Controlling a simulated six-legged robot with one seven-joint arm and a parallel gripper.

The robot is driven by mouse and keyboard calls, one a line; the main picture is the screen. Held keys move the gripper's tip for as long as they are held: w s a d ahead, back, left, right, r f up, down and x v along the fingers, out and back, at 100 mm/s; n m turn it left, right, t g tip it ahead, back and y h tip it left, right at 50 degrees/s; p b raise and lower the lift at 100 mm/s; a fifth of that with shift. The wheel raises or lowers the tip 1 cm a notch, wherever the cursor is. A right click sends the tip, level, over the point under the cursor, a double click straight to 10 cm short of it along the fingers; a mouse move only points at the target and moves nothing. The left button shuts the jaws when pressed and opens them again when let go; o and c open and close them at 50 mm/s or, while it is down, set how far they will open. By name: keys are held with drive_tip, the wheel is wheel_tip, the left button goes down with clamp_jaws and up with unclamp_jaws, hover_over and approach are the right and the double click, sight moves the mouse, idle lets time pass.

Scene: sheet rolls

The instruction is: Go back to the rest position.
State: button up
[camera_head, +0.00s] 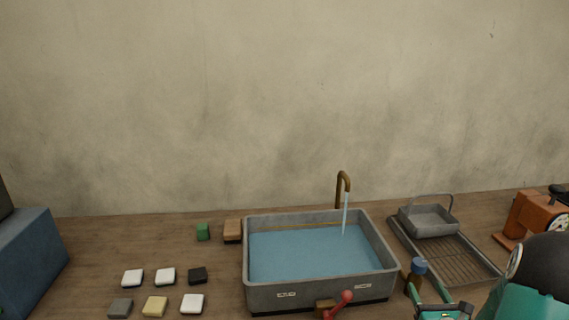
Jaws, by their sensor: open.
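My teal and black arm shows at the bottom right corner. My gripper (441,303) is at the bottom edge, right of the sink, only partly in view. It is open, and I see nothing held in it. A small dark bottle with a blue cap (418,268) stands close to its left side in the picture; I cannot tell whether they touch.
A grey sink (274,296) holds water under a running brass tap (342,182). A red lever (340,304) is in front. A drying rack (462,262) with a grey basket (428,218), an orange machine (537,217), several small blocks (165,276) and a blue box (30,258) share the wooden counter.

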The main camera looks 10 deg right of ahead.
drive_tip(key=w+a+r+n+g+y, duration=0.1)
drive_tip(key=a+r+n+y, duration=0.35)
drive_tip(key=a, duration=0.25)
drive_tip(key=w+a+r+n+y, duration=0.1)
drive_tip(key=a+r+n+y, duration=0.3)
drive_tip(key=a, duration=0.3)
drive_tip(key=s+a+r+n+g+y, duration=0.1)
drive_tip(key=s+a+n+g+y, duration=0.3)
drive_tip(key=a, duration=0.3)
drive_tip(key=s+a+r+n+g+y, duration=0.1)
drive_tip(key=a+r+n+g, duration=0.15)
drive_tip(key=a+n, duration=0.45)
drive_tip(key=s+a+n+g+h, duration=0.3)
drive_tip(key=s+a+n+g, duration=0.4)
drive_tip(key=s+n, duration=0.35)
drive_tip(key=s+d+r+n+t+h, duration=0.2)
drive_tip(key=s+d+r+n+h, duration=0.3)
drive_tip(key=s+n+h, duration=0.1)
drive_tip(key=shift+d+r+n+h, duration=0.15)
drive_tip(key=shift+d+n+h, duration=0.15)
drive_tip(key=shift+n+h, duration=0.7)
